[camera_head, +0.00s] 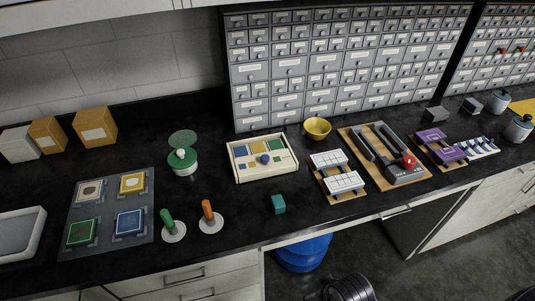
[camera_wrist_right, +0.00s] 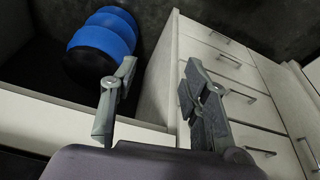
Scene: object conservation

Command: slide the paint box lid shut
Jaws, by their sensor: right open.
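The paint box appears to be the shallow cream wooden box (camera_head: 238,177) near the middle of the black counter in the head view. My right gripper (camera_wrist_right: 160,72) shows in the right wrist view, open and empty, over the floor beside the drawers and away from the box. My left gripper is in neither view.
Orange (camera_head: 208,213) and green (camera_head: 169,222) handles stand front left. A blue drum (camera_wrist_right: 103,35) is below the counter.

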